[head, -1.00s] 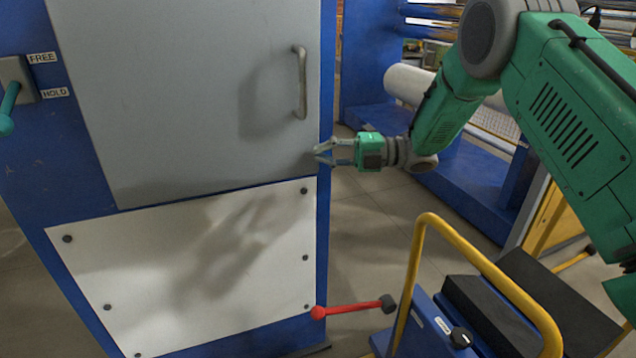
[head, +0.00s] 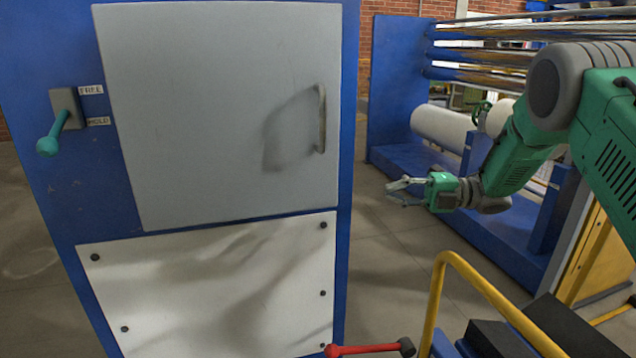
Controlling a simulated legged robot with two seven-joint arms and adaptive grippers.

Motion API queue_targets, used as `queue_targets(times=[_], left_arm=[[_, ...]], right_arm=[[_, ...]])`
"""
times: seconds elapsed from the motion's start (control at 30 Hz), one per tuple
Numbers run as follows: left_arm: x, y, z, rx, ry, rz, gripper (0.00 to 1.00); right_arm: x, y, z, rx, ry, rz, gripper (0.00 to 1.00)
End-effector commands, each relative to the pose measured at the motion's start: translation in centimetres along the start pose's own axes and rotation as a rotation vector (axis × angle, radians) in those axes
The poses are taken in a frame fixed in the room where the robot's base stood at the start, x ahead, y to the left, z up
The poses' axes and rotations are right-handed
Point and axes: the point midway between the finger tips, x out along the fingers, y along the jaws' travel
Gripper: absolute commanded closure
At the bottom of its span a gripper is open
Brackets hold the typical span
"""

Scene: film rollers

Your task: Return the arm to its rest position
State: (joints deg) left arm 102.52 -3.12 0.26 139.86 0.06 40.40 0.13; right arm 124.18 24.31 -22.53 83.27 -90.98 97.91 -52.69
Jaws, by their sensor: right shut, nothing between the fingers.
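My right arm, green with grey joints, comes in from the right in the head view. Its right gripper (head: 400,190) points left, shut and empty, in the free space to the right of the blue cabinet (head: 348,200). It is apart from the cabinet's grey door (head: 220,120) and its handle (head: 321,118). The door looks closed. My left gripper is not in view.
A teal lever (head: 55,135) sits beside FREE and HOLD labels at the left. A red-knobbed lever (head: 365,349) and a yellow rail (head: 440,300) stand at the bottom. A blue roller machine (head: 400,90) with a white roll (head: 440,128) is behind my arm.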

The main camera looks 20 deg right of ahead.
Motion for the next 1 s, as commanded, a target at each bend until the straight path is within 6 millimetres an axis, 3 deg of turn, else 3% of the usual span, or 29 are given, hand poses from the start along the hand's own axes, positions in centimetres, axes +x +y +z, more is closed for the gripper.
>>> queue_targets(times=[0.17, 0.27, 0.37, 0.47, 0.57, 0.7, 0.83, 1.0], left_arm=[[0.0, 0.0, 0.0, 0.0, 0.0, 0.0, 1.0], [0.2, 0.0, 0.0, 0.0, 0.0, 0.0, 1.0], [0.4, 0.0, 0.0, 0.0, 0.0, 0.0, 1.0], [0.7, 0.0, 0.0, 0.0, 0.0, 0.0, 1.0], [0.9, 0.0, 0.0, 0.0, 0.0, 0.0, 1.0], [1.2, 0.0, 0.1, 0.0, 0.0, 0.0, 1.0], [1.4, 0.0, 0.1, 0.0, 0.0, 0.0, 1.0], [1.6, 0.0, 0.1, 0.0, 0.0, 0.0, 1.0]], right_arm=[[0.6, -0.3, -0.2, 0.024, -0.014, 0.0, 1.0], [2.6, -2.5, -0.2, 0.142, -0.09, 0.004, 1.0], [5.6, -7.3, -0.7, 0.388, -0.249, 0.004, 1.0], [7.6, -14.2, -2.5, 0.708, -0.459, -0.022, 1.0], [7.9, -20.8, -5.8, 1.0, -0.665, -0.064, 1.0], [6.4, -28.7, -12.7, 1.35, -0.953, -0.149, 1.0], [3.6, -34.0, -20.7, 1.608, -1.232, -0.245, 1.0], [-0.9, -37.2, -30.7, 1.822, -1.586, -0.365, 1.0]])
